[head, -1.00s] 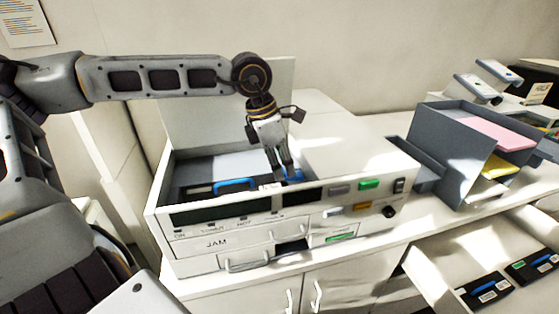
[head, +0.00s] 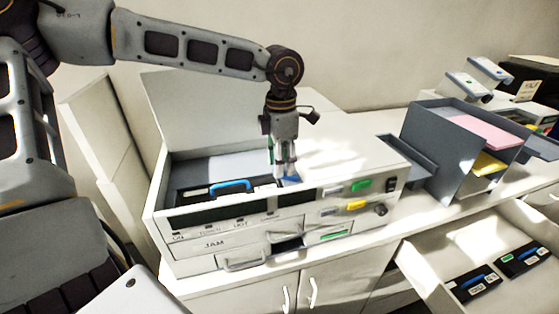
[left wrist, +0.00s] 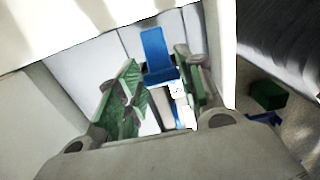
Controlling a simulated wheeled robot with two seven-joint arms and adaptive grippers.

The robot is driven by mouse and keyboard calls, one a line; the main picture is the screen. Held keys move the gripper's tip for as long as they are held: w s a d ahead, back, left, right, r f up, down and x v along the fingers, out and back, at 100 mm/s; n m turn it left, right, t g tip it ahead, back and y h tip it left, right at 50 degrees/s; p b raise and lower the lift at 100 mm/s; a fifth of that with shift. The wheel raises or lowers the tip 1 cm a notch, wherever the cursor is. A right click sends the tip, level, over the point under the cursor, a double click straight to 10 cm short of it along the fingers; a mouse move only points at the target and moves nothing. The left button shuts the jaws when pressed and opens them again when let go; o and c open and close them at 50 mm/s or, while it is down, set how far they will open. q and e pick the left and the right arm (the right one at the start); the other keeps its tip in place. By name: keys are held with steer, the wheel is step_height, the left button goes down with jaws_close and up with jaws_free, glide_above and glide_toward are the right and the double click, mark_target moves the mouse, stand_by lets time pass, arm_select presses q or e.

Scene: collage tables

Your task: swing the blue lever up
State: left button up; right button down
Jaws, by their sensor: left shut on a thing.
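The blue lever (head: 292,179) is inside the open-topped white machine, right of its middle; the fingers partly hide it in the head view. In the left wrist view the blue lever (left wrist: 158,55) stands between the green finger pads, with a wide flat blue end. My left gripper (head: 284,172) points down into the machine and is shut on the lever. Its fingers also show in the left wrist view (left wrist: 157,88). How far the lever is swung is hard to tell. My right gripper is not in view.
A blue handle (head: 230,186) lies left in the machine's opening, with a raised lid (head: 180,110) behind. The front panel has a JAM drawer (head: 235,246), green and yellow buttons. A grey tray unit (head: 425,150) stands right, above an open drawer (head: 430,262) holding dark cartridges.

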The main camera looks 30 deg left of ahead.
mark_target(297, 175)
arm_select(q)
steer(key=shift+w+d+r+g+y, duration=0.3)
steer(key=shift+w+d+g+y, duration=0.2)
steer(key=shift+g+y, duration=0.35)
steer(key=shift+w+g, duration=0.1)
steer(key=shift+g, duration=0.15)
steer(key=o, duration=1)
steer(key=shift+r, duration=0.1)
steer(key=shift+v, duration=5.9)
steer(key=shift+d, duration=0.15)
